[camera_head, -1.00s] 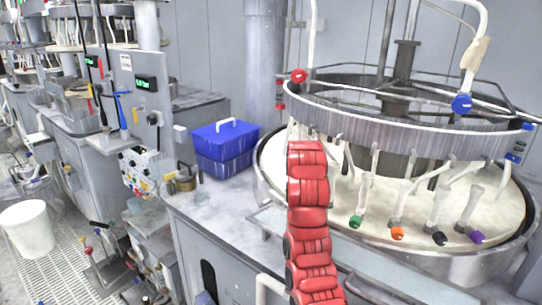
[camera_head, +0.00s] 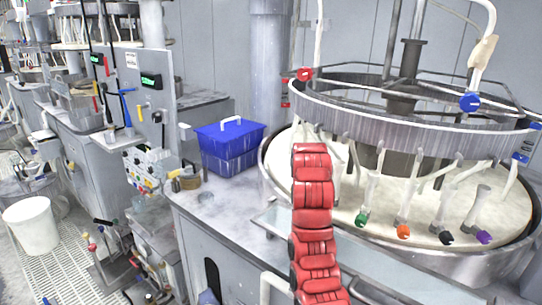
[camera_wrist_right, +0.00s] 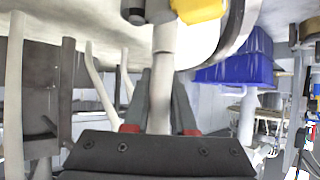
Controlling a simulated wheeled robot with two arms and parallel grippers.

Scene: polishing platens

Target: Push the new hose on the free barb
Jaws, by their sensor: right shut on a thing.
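My right arm is red and reaches toward the round platen machine in the head view, hiding its own gripper there. In the right wrist view my right gripper (camera_wrist_right: 162,76) is shut on a pale hose (camera_wrist_right: 160,105), which stands nearly upright between the dark fingers. The hose's upper end meets a wider grey-white piece near a yellow part (camera_wrist_right: 200,9) and a dark cylinder (camera_wrist_right: 133,12). I cannot tell whether the hose is seated on a barb. In the head view, coloured fittings on the machine include a red one (camera_head: 304,74) and a blue one (camera_head: 469,102). My left gripper is not in view.
A metal ring (camera_head: 420,133) surrounds the machine above the pale platen (camera_head: 380,215), with several hanging tubes and colour-tipped nozzles below. A blue lidded box (camera_head: 230,150) and a brass-coloured padlock-like piece (camera_head: 188,181) sit on the grey bench. A white bucket (camera_head: 31,226) stands at left.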

